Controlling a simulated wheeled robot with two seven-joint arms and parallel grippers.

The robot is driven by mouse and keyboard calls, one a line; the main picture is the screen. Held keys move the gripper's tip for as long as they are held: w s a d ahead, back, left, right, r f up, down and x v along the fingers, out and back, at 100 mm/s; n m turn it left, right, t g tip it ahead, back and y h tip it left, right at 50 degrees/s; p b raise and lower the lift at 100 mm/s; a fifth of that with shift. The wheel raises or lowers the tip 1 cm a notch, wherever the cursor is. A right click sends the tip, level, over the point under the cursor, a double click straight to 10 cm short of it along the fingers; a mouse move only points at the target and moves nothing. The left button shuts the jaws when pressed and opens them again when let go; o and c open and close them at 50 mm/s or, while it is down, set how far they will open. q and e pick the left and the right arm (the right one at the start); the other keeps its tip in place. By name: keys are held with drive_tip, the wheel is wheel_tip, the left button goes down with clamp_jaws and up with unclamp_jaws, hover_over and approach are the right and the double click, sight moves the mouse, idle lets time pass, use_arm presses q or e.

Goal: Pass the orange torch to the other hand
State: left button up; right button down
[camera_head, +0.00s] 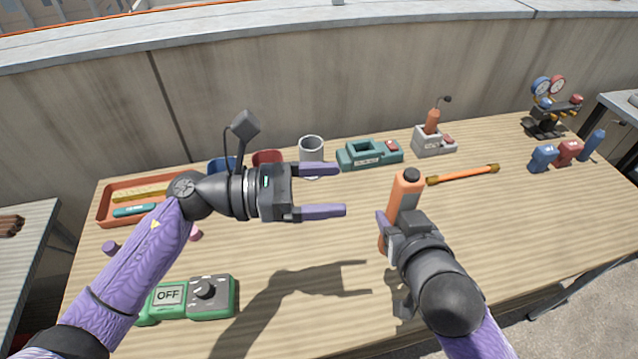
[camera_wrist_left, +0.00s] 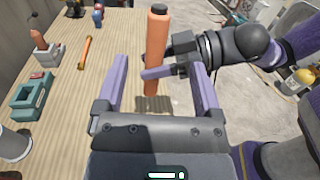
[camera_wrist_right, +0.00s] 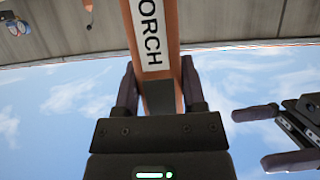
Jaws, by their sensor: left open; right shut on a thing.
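The orange torch (camera_head: 405,195) stands roughly upright in the head view, with a dark cap on top. My right gripper (camera_head: 390,232) is shut on its lower part and holds it above the table. In the right wrist view the torch (camera_wrist_right: 152,25) shows a white label reading "TORCH" between the fingers of that gripper (camera_wrist_right: 160,90). My left gripper (camera_head: 332,190) is open and empty to the left of the torch, its fingers pointing toward it. In the left wrist view the torch (camera_wrist_left: 157,50) appears ahead, between the spread fingers (camera_wrist_left: 160,85), with a gap.
An orange rod (camera_head: 463,174) lies behind the torch. A gauge set (camera_head: 548,105) stands far right.

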sight(397, 185)
use_arm(q)
drive_tip(key=d, duration=0.3)
drive_tip(key=w+d, duration=0.1)
drive_tip(key=d, duration=0.7)
drive_tip(key=shift+w+d, duration=0.2)
drive_tip(key=shift+w, duration=0.1)
clamp_jaws()
